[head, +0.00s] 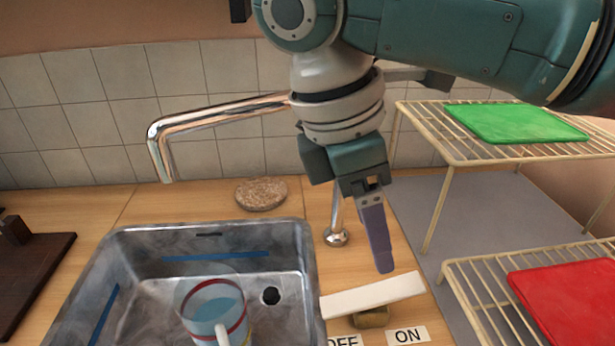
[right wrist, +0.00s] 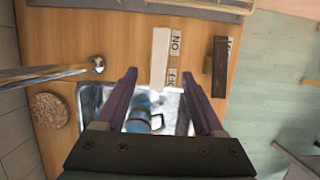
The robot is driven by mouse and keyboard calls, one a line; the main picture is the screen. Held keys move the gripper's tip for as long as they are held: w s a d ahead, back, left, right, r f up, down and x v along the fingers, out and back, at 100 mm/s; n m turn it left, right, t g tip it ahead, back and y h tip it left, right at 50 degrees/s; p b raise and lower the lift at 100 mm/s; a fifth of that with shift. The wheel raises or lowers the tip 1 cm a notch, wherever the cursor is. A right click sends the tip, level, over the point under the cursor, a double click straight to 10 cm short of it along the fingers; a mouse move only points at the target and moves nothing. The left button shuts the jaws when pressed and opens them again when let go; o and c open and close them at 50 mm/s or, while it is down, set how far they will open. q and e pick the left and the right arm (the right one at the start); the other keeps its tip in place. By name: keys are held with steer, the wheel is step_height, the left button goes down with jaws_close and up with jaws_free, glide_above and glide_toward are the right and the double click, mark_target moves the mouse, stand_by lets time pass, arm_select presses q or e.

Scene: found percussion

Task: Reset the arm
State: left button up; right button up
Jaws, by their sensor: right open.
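My right arm reaches in from the upper right of the head view. Its gripper (head: 377,235) points down above the counter, behind a white lever (head: 372,296). In the right wrist view, the gripper (right wrist: 158,80) has its two purple fingers wide apart with nothing between them. The white lever (right wrist: 160,58) lies beyond the fingertips there, apart from them. It sits on a small brown mount beside ON and OFF labels (head: 408,335). In the head view the lever tilts up slightly to the right. My left gripper does not show.
A metal sink (head: 306,262) holds a blue mug with a red band (head: 214,309). A chrome faucet (head: 222,112) stands close behind my gripper. A round cork-like pad (head: 261,194) lies by the wall. Wire racks hold green (head: 515,123) and red (head: 570,300) boards at right.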

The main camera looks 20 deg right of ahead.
stand_by(0.3)
steer(key=shift+a, duration=0.1)
steer(key=s+a+f+m+t+y+p, duration=0.1)
steer(key=s+a+f+m+y+p, duration=0.3)
steer(key=s+a, duration=0.5)
steer(key=s+d+r+m+t+p, duration=0.1)
steer(key=s+d+r+m+t, duration=0.3)
steer(key=s+d+m, duration=0.6)
step_height(320, 180, up, 38)
steer(key=w+d+p, duration=0.1)
steer(key=p, duration=3.7)
steer(key=shift+w+d+r+n+g, duration=0.25)
steer(key=shift+w+n+g, duration=0.05)
steer(key=shift+n, duration=0.1)
